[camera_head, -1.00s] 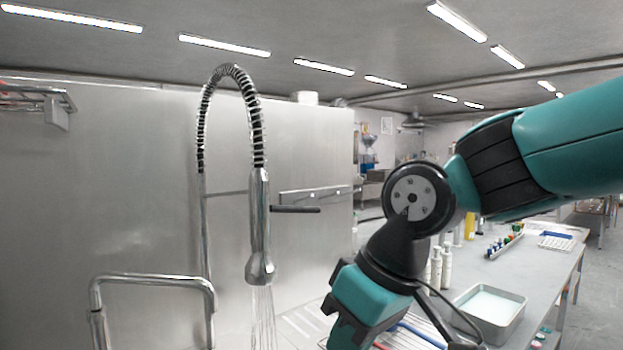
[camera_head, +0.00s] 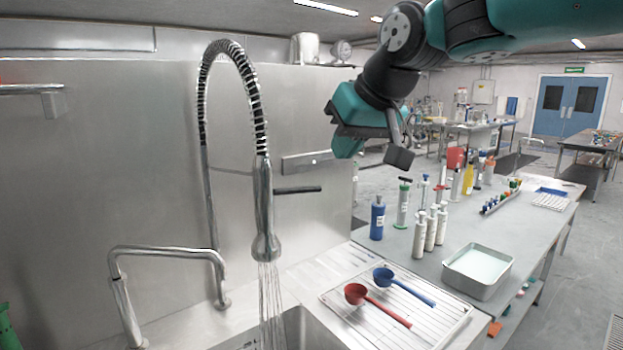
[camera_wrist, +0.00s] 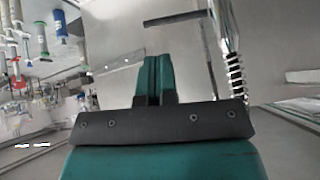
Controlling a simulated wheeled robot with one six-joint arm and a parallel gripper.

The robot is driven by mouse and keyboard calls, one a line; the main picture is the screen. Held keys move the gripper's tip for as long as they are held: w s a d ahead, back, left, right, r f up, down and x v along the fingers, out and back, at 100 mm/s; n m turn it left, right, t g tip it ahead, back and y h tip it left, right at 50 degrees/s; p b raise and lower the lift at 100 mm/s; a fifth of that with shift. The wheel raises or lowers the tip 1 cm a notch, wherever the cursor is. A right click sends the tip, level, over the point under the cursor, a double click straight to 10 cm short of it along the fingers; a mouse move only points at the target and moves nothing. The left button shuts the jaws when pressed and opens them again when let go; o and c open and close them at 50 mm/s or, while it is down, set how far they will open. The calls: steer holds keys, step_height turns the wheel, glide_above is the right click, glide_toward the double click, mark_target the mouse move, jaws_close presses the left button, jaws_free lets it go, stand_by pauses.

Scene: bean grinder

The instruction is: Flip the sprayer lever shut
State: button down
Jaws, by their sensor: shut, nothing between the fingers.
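The sprayer (camera_head: 264,210) is a chrome head hanging from a spring hose, and water streams from its nozzle. Its dark lever (camera_head: 298,190) sticks out roughly level to the right. My gripper (camera_head: 347,149) is up and to the right of the lever in the head view, apart from it. In the wrist view the teal fingers (camera_wrist: 153,62) are pressed together with nothing between them. The lever (camera_wrist: 176,18) shows there beyond the fingertips, near the top edge, with the sprayer (camera_wrist: 207,38) to its right.
The spring hose (camera_head: 232,48) arches above the sprayer, and a bent chrome pipe (camera_head: 165,250) stands left. Below are the sink (camera_head: 300,330) and a rack (camera_head: 440,325) with red and blue scoops. Several bottles (camera_head: 420,232) and a tray (camera_head: 480,268) stand right.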

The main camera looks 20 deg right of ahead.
mark_target(305, 192)
steer(key=p+x, duration=0.1)
steer(key=x, duration=0.2)
steer(key=p+x, duration=0.1)
steer(key=x, duration=0.3)
steer(key=p+x, duration=0.1)
steer(key=x, duration=0.3)
steer(key=shift+w+a+r+p, duration=0.3)
steer(key=shift+w+a, duration=0.1)
steer(key=shift+w, duration=0.05)
steer(key=shift+a+f, duration=0.1)
steer(key=shift+f, duration=0.05)
